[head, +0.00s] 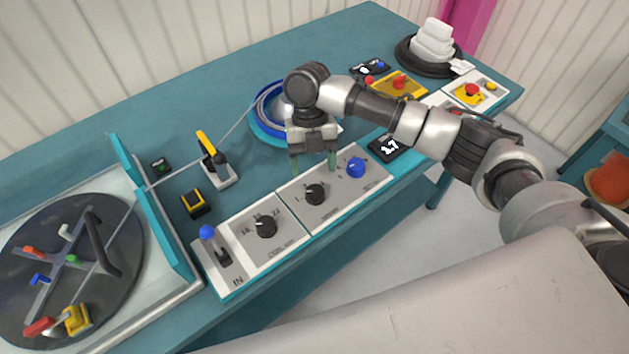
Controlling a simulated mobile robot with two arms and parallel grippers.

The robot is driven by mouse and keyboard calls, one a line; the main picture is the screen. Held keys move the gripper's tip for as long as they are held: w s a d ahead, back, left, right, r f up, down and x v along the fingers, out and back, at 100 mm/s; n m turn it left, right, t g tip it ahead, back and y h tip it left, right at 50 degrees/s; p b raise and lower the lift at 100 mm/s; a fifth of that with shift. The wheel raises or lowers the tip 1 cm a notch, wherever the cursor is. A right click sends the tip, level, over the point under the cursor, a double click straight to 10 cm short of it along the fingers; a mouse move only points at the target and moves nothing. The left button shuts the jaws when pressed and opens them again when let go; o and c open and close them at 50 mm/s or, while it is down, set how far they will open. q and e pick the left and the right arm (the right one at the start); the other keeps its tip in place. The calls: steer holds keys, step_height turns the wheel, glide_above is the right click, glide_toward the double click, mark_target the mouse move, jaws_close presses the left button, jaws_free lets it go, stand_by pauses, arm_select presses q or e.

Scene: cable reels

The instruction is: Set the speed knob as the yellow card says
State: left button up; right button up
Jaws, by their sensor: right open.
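A grey-white control panel (289,245) runs along the table's front edge. It carries a black knob (265,226) with a numbered scale, a second black knob (315,194) and a blue knob (356,167). The labels are too small to tell which is the speed knob. My right gripper (314,163) points down with its fingers apart, empty, just above and behind the second black knob. I cannot make out a readable yellow card; a yellow plate (409,88) with a red part lies at the back right. My left gripper is not in view.
A reel turntable (121,221) is at the left. A lever with a blue ball (207,232) stands at the panel's left end. A blue cable coil (262,121) lies behind my gripper. A black display (384,148) reads about 17. A red button box (473,91) is farther right.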

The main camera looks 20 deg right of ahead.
steer(key=shift+v, duration=2.3)
